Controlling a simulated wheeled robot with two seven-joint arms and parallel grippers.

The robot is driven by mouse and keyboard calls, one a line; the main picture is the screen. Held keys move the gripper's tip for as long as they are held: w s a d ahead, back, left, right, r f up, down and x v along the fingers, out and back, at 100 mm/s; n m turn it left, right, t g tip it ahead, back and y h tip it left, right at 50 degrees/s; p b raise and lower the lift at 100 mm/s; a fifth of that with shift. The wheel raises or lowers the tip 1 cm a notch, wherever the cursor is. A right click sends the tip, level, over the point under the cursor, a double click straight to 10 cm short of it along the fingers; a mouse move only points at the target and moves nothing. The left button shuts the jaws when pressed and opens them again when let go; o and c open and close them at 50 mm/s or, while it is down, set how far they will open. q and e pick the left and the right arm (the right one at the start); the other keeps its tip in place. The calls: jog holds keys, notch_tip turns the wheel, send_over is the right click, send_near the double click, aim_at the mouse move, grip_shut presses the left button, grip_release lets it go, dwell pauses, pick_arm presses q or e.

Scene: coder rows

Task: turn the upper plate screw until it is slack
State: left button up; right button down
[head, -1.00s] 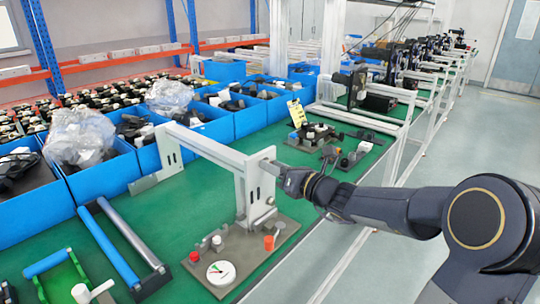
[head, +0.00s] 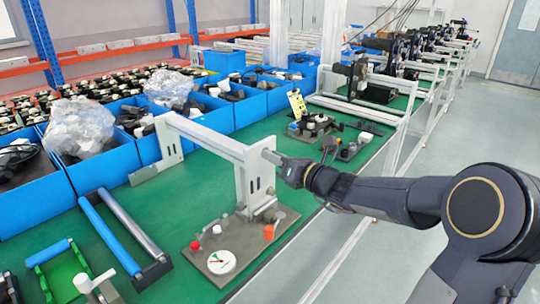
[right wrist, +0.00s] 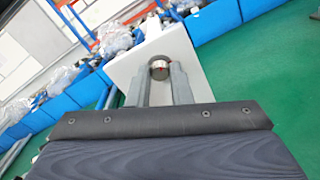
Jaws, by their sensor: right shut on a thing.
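A light grey upright plate (head: 242,186) stands on a dark base, joined to a grey bar frame on the green bench. The upper plate screw (right wrist: 159,69) shows in the right wrist view as a round metal head with a small red mark, near the plate's top edge. My right gripper (right wrist: 159,77) is shut on this screw, one finger on each side. In the head view my right gripper (head: 273,157) reaches the plate's upper part from the right, and its fingers hide the screw there. My left gripper is not in view.
A round white gauge (head: 221,262), a red knob (head: 195,246) and an orange piece (head: 268,232) sit on the base below my right gripper. A blue-and-grey roller frame (head: 110,236) lies to the left. Blue bins (head: 105,168) line the back.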

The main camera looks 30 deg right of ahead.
jog(key=n+b, duration=0.9)
jog(key=b, duration=0.1)
jog(key=shift+r+n, duration=0.1)
jog(key=shift+n, duration=0.3)
jog(key=c, duration=1.4)
grip_release()
jog(key=shift+c, duration=0.2)
jog(key=m+p, duration=0.7)
jog(key=m, duration=0.2)
jog(key=shift+m, duration=0.4)
